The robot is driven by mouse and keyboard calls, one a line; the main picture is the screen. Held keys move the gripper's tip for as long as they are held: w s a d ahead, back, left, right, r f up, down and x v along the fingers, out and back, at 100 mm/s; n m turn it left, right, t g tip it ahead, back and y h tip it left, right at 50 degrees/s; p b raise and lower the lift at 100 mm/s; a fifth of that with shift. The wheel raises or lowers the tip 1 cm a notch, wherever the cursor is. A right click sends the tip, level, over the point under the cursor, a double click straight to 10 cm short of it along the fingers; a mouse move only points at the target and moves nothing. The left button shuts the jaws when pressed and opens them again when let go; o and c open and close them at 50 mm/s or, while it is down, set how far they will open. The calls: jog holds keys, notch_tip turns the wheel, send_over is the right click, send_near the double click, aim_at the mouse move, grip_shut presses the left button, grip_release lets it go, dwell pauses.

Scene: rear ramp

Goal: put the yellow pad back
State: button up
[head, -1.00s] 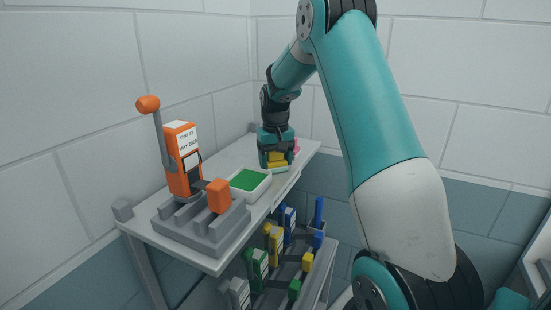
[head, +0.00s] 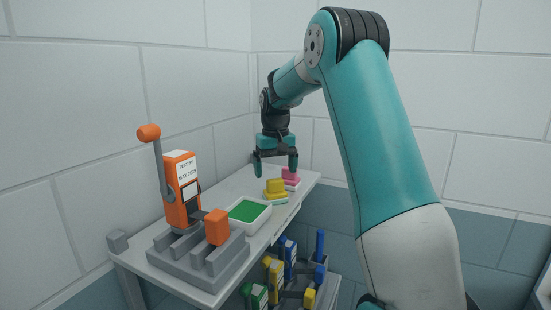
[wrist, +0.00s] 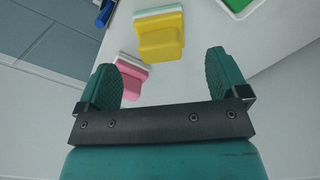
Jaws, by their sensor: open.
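The yellow pad (head: 275,187) stands on the white shelf top (head: 222,186), on a pale base near the front edge. It also shows in the wrist view (wrist: 160,38), beyond my fingertips. My gripper (head: 275,171) is open and empty, raised above and behind the pad, apart from it. In the wrist view both fingers (wrist: 168,72) are spread with nothing between them but the view of the shelf and pads beyond.
A pink pad (head: 290,177) sits just behind the yellow one. A white tray with a green inside (head: 249,211) lies to its left. An orange lever device (head: 183,190) stands at the left. Coloured devices (head: 274,275) fill the lower shelf.

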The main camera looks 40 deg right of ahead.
aim_at(275, 180)
notch_tip(275, 180, up, 5)
jog(key=shift+r, duration=0.1)
dwell(0.7)
